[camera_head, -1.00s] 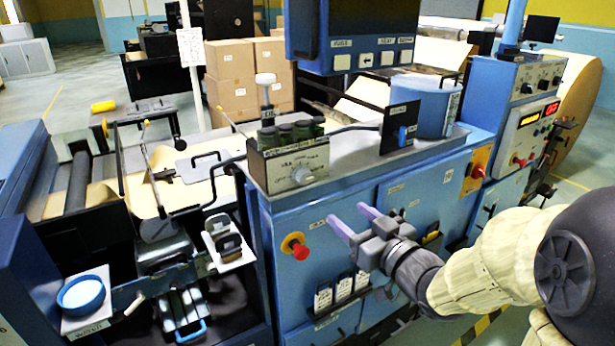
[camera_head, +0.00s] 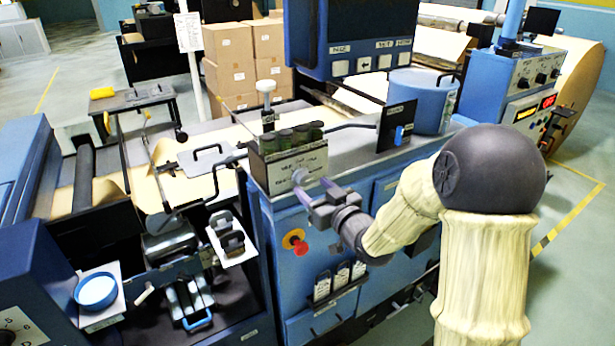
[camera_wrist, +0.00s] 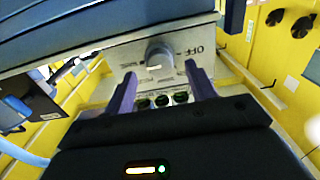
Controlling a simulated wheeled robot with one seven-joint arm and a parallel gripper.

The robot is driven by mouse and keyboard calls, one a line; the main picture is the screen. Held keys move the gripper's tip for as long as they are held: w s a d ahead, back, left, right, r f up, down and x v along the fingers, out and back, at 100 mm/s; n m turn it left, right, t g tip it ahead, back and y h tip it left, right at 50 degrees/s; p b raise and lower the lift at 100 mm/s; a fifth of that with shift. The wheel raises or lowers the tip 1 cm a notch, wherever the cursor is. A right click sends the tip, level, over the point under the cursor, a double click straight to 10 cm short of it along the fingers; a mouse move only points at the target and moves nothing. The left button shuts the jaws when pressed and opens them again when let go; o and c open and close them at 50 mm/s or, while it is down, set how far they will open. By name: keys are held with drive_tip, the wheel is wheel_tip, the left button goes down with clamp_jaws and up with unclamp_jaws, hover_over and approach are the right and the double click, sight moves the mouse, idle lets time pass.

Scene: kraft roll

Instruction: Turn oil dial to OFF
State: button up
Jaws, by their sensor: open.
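The oil dial (camera_wrist: 158,55) is a round grey knob on a pale panel (camera_wrist: 130,58). In the wrist view the panel appears upside down, with OFF lettering beside the knob. In the head view the panel (camera_head: 283,171) is on the front of a box on the blue machine, and the dial (camera_head: 299,177) is partly behind my fingertips. My gripper (camera_head: 313,187) is open in front of the dial. In the wrist view its purple fingers (camera_wrist: 160,80) lie to either side below the knob, with a gap between them. I see no contact.
Several dark green bottles (camera_head: 285,138) stand on the box. A red emergency button (camera_head: 299,246) is on the blue front below my gripper. A blue bucket (camera_head: 421,98) and a hanging screen box (camera_head: 362,35) are near. Free floor lies at the right.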

sight(306, 181)
drive_tip(key=shift+p+x, duration=0.4)
drive_tip(key=shift+x, duration=1.4)
drive_tip(key=shift+c, duration=0.5)
drive_tip(key=c, duration=0.7)
